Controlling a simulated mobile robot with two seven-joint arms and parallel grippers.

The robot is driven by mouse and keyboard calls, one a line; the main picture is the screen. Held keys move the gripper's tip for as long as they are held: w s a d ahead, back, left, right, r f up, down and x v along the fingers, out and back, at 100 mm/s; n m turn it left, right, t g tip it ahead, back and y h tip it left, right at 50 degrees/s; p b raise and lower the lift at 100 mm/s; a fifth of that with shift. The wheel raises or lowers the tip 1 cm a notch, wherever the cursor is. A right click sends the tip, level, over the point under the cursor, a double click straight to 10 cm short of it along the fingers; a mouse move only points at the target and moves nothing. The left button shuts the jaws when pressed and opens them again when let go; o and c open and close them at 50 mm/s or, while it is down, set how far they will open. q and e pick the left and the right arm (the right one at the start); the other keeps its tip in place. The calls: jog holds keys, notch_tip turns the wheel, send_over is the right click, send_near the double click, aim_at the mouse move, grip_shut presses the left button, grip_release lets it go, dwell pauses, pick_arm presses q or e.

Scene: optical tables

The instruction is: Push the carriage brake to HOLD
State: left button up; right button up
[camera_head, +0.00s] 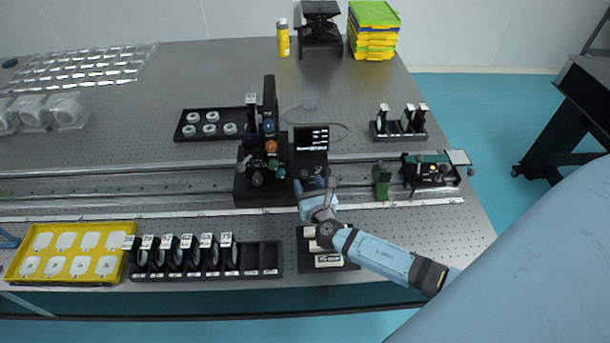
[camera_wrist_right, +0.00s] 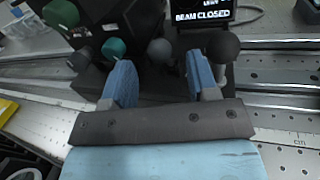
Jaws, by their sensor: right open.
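The black carriage (camera_head: 262,186) with its upright stage sits on the long rail. Several knobs show on it, among them a teal knob (camera_wrist_right: 114,48) and a grey ball knob (camera_wrist_right: 160,51). A black ball knob on a metal stem (camera_wrist_right: 222,46) stands at the carriage's right end; it may be the brake lever, but no brake or HOLD label is readable. My right gripper (camera_head: 313,184) is open and empty in front of the carriage. In the wrist view its right finger is close beside the black ball; contact is unclear. A blue piece at the left edge (camera_head: 8,240) may be my left gripper.
A green block (camera_head: 381,181) and another carriage (camera_head: 432,174) are right along the rail (camera_head: 350,190). A black lens rack (camera_head: 262,258) and yellow tray (camera_head: 70,278) lie in front.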

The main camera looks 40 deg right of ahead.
aim_at(303, 175)
jog(key=shift+x, duration=1.45)
jog(key=shift+c, duration=0.4)
